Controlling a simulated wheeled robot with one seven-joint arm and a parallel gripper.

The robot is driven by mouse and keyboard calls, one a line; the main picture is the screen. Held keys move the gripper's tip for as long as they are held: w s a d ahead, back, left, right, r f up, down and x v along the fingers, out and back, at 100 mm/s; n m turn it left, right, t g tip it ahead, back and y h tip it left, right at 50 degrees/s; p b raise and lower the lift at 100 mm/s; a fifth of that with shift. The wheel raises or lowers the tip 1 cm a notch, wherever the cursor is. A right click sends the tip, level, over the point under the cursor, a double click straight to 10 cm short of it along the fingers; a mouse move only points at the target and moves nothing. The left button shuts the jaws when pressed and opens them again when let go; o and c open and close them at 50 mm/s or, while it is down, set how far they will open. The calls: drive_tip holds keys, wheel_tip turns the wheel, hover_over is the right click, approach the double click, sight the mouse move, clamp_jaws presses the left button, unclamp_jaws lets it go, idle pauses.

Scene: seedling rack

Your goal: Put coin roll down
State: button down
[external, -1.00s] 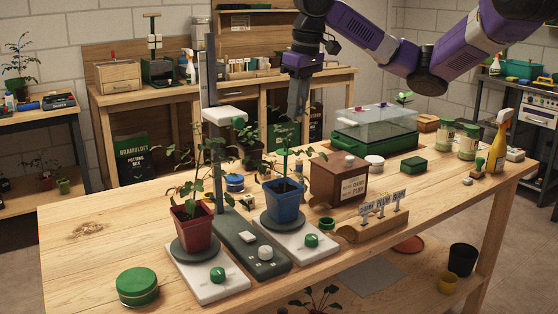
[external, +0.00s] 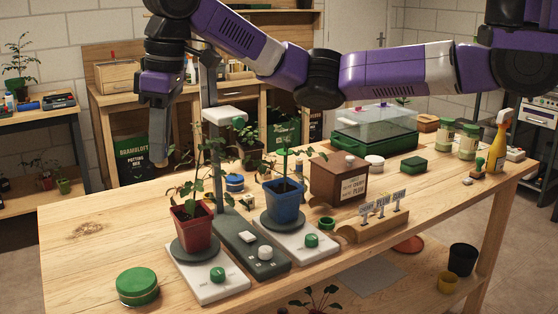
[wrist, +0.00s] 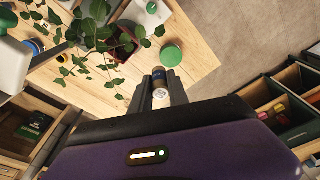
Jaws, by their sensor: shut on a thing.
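The coin roll (wrist: 159,93), with a blue side and a pale silver end, sits between the fingers of my gripper (wrist: 167,80) in the wrist view. My gripper is shut on it. In the external view my gripper (external: 168,152) points down at the left, near the far edge of the wooden workbench (external: 95,225), behind the plant in the red pot (external: 192,228). The coin roll cannot be made out there.
A green round tin (external: 137,287) stands at the bench's near left corner. A white scale with the red pot, a blue pot (external: 284,202) and a wooden box (external: 335,180) fill the middle. The left part of the bench is clear.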

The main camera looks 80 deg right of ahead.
sight(145, 269)
drive_tip(key=w+a+f+b, duration=0.1)
drive_tip(key=w+a+b, duration=0.1)
drive_tip(key=w+a, duration=0.2)
drive_tip(key=shift+n, duration=0.8)
drive_tip(key=d+f, duration=0.1)
drive_tip(key=f, duration=0.6)
drive_tip(key=w+f, duration=0.1)
drive_tip(key=f, duration=0.6)
drive_tip(key=d+f, duration=0.1)
drive_tip(key=f, duration=0.6)
drive_tip(key=shift+w+d+f, duration=0.1)
drive_tip(key=shift+w+d, duration=0.2)
drive_tip(key=shift+w, duration=0.1)
drive_tip(key=shift+f, duration=0.1)
drive_tip(key=c, duration=1.3)
unclamp_jaws()
drive_tip(key=shift+o, duration=0.2)
wheel_tip(145, 269, up, 12)
drive_tip(key=s, duration=0.1)
drive_tip(key=shift+s+d, duration=0.3)
drive_tip(key=shift+d, duration=0.05)
